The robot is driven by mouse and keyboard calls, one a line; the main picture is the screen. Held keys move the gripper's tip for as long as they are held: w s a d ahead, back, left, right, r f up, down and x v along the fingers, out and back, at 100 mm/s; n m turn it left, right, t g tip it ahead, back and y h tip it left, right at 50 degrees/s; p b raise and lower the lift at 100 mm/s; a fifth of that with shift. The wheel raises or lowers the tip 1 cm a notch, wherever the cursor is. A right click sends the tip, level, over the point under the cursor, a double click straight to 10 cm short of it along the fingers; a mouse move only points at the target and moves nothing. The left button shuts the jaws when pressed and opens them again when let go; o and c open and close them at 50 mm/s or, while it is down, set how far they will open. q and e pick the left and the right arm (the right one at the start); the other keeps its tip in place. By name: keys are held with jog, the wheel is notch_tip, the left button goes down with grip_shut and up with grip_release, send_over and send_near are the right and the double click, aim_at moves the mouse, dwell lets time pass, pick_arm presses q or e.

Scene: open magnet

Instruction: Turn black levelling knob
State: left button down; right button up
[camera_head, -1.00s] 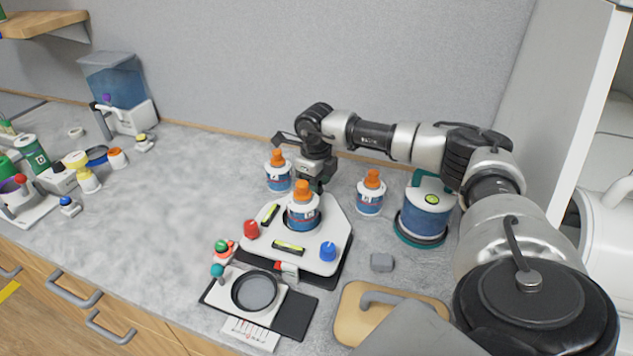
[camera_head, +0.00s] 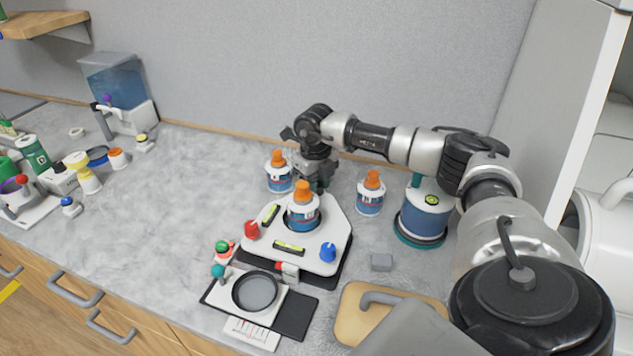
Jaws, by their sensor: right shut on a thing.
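The white levelling platform (camera_head: 327,222) stands on the bench with a red knob (camera_head: 251,230) at its left corner and a blue knob (camera_head: 327,252) at its right corner. Two yellow-green bubble vials lie on it, and a bottle with an orange cap (camera_head: 302,206) sits in its middle. My right gripper (camera_head: 317,181) points down at the platform's far corner. It is shut on the black levelling knob (camera_head: 320,187), which is mostly hidden by the fingers. My left gripper is not in view.
Orange-capped bottles stand close to the right gripper, one on its left (camera_head: 279,173) and one on its right (camera_head: 370,194). A blue canister (camera_head: 425,220) stands further right. A round lens stand (camera_head: 277,302) is in front. Bench space at left centre is clear.

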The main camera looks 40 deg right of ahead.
jog(key=m, duration=0.4)
jog(key=shift+r+m+p, duration=0.15)
jog(key=shift+m+p, duration=0.2)
jog(key=shift+m, duration=0.05)
jog(key=m+p, duration=0.1)
jog(key=m, duration=0.3)
jog(key=shift+m, duration=0.3)
jog(key=shift+d, duration=0.1)
jog(key=o, duration=0.9)
jog(key=r+b, duration=0.1)
jog(key=r, duration=0.4)
jog(key=r+b, duration=0.1)
jog(key=r, duration=0.4)
jog(key=shift+w+r, duration=0.2)
jog(key=shift+r, duration=0.15)
